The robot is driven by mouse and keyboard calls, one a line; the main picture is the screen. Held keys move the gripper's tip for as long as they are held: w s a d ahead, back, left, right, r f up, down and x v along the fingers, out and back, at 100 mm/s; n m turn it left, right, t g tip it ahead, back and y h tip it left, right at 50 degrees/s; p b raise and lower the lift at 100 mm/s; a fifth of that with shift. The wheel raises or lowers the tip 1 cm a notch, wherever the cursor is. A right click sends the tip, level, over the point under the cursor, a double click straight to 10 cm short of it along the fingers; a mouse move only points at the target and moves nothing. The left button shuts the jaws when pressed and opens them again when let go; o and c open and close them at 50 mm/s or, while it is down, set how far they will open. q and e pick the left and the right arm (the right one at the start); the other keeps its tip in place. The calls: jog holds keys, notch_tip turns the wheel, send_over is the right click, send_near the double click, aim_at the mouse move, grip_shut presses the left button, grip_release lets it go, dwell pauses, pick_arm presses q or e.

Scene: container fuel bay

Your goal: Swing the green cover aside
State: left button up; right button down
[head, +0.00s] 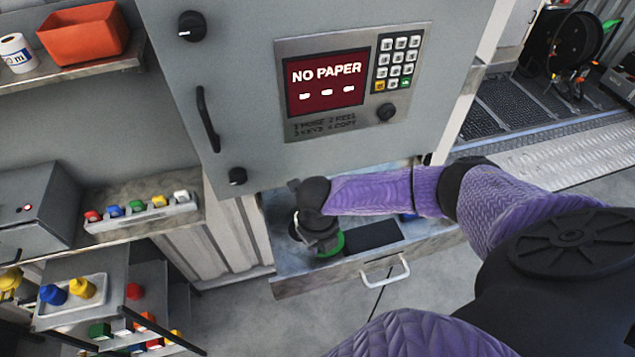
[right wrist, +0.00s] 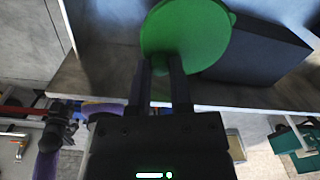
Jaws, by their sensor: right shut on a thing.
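The green cover (right wrist: 187,32) is a round disc with a small tab on its right edge, at the top of the right wrist view. In the head view only part of the green cover (head: 333,247) shows under my right gripper (head: 320,243), inside an open drawer (head: 435,241). In the right wrist view my right gripper (right wrist: 163,72) has its two fingers close together at the cover's near edge, shut on it. What lies under the cover is hidden.
A black box (head: 372,236) lies beside the cover in the drawer, which has a white handle (head: 385,271). Above is a grey cabinet (head: 240,90) with a "NO PAPER" screen (head: 326,82). Shelves with coloured parts stand at left. Floor shows in front of the drawer.

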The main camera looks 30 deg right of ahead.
jog(key=c, duration=0.5)
grip_release()
jog(key=shift+c, duration=0.2)
notch_tip(320, 180, up, 10)
jog(key=shift+a, duration=0.15)
